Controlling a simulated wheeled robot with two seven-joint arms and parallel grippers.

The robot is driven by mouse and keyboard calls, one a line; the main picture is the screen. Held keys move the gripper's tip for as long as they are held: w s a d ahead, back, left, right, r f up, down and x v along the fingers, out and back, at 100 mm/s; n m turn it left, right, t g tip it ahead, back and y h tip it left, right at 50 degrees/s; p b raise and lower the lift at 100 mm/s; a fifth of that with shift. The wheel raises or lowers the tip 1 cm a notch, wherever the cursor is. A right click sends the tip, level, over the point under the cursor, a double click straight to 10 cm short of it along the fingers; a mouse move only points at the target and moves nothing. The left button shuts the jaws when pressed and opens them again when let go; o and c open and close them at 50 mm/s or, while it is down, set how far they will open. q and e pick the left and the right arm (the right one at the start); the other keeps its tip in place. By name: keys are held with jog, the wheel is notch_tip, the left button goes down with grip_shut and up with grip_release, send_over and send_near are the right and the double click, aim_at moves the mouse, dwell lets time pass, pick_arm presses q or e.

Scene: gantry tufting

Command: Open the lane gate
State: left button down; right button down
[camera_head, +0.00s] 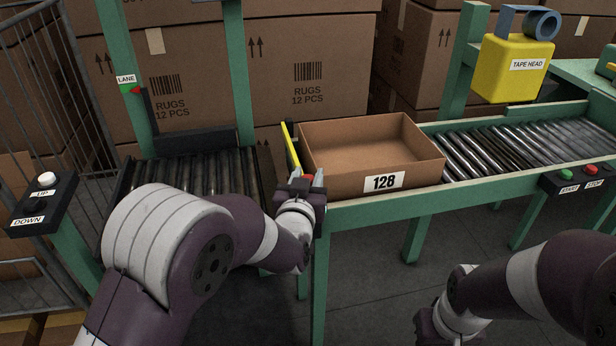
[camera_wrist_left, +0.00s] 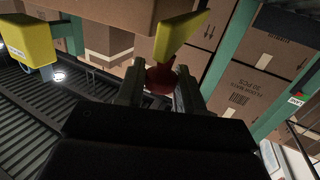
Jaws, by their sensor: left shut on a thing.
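The lane gate is a narrow yellow plate (camera_head: 291,147) with a red knob (camera_head: 308,178) near its lower end. My left gripper (camera_head: 304,187) is shut on the red knob. In the left wrist view, the knob (camera_wrist_left: 160,78) sits between the fingertips, with the yellow plate (camera_wrist_left: 180,36) just beyond. The foot of the gate is hidden by my gripper. My right gripper (camera_head: 437,325) is low at the bottom edge, its fingers not clearly visible.
The roller conveyor (camera_head: 520,140) runs right from the box, past a yellow tape head (camera_head: 512,68). A short roller bed (camera_head: 205,172) lies left of the gate, under green posts. A button box (camera_head: 45,203) stands far left, a start/stop box (camera_head: 580,180) at right. Stacked cartons fill the back.

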pick_arm(q)
jog(key=w+a+r+g+p, duration=0.1)
jog(key=w+r+p, duration=0.3)
jog(key=r+p, duration=0.4)
jog(key=w+a+r+n+g+p, duration=0.1)
jog(key=w+r+g+p, duration=0.2)
jog(key=r+p, duration=0.5)
jog(key=shift+w+a+r+g+p, duration=0.25)
jog(key=shift+w+a+g+p, duration=0.05)
jog(key=shift+w+p, duration=0.2)
jog(key=shift+n, duration=0.3)
